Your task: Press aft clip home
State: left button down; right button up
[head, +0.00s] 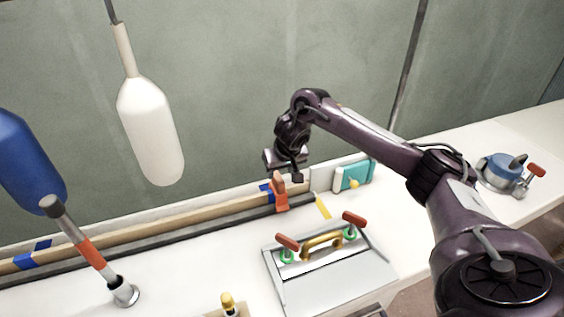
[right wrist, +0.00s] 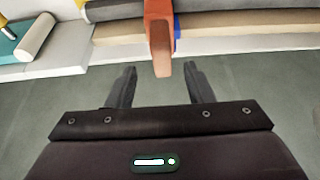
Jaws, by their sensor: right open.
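An orange clip (head: 281,200) sits on the long wooden strip (head: 150,233) near its right end, beside a bit of blue tape. In the right wrist view the orange clip (right wrist: 159,38) stands ahead of my fingers, its lower tip near the gap between them. My right gripper (head: 284,172) is just above and behind the clip in the head view. In the right wrist view its two fingers (right wrist: 160,78) are apart with nothing held between them. Whether a finger touches the clip cannot be told. My left gripper is in no view.
A grey panel with a yellow handle (head: 322,243) and red-and-green latches lies in front. A teal block (head: 354,174) stands right of the clip. White (head: 150,130) and blue (head: 25,160) fenders hang left. A grey-and-orange post (head: 90,250) stands front left. A blue-topped fitting (head: 500,172) sits far right.

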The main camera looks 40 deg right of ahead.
aim_at(279, 179)
jog(key=x, duration=0.3)
jog(key=shift+s+a+f, duration=0.1)
jog(key=shift+a+f, duration=0.15)
jog(key=shift+f, duration=0.2)
jog(key=shift+x, duration=1)
jog(key=shift+w+d+f, duration=0.15)
jog(key=shift+w+f, duration=0.05)
jog(key=c, duration=0.8)
jog(key=shift+o, duration=1.3)
grip_shut()
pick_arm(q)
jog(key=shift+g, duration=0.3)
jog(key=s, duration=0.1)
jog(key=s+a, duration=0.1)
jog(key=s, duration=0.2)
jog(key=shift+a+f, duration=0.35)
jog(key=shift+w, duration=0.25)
pick_arm(e)
jog(key=shift+f, duration=0.15)
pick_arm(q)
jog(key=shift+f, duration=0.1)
pick_arm(e)
jog(key=shift+s+f, duration=0.2)
jog(key=shift+f, duration=0.55)
